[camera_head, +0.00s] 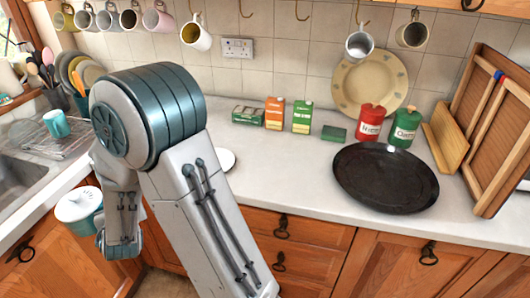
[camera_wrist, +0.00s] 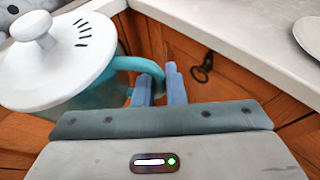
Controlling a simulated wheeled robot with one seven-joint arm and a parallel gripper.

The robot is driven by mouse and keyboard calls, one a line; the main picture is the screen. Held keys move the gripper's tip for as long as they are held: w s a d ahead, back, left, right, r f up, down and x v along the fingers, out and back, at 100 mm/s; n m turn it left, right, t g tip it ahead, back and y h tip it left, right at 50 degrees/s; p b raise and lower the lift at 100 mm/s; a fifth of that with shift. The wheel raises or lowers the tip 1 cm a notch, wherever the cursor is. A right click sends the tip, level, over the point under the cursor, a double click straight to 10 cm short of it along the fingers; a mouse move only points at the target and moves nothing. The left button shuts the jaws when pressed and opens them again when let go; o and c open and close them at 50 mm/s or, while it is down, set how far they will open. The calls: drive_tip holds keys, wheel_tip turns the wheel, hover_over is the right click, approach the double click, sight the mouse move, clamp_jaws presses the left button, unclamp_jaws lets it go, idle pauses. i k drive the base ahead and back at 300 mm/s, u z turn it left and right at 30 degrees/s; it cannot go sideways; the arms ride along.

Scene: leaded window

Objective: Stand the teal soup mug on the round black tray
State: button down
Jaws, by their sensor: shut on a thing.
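The teal soup mug (camera_head: 81,222) has a white lid with a knob and dark slots. It is held in front of the cabinets, left of my arm in the head view. In the wrist view the mug (camera_wrist: 98,97) is at upper left, its body mostly under the lid. My gripper (camera_wrist: 160,84) is shut on its teal handle. In the head view my arm hides the gripper. The round black tray (camera_head: 385,180) lies on the counter at the right, its surface empty, well apart from the mug.
A smaller teal mug (camera_head: 57,124) stands on the drainer by the sink. Red (camera_head: 370,123) and green (camera_head: 404,128) canisters stand behind the tray. Wooden boards (camera_head: 490,130) lean at the right. A white round thing (camera_head: 226,160) is partly behind my arm. Counter left of the tray is clear.

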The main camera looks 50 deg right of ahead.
sight(376, 181)
drive_tip(key=u, duration=0.6)
drive_tip(key=k, duration=1.35)
drive_tip(key=z, duration=1.05)
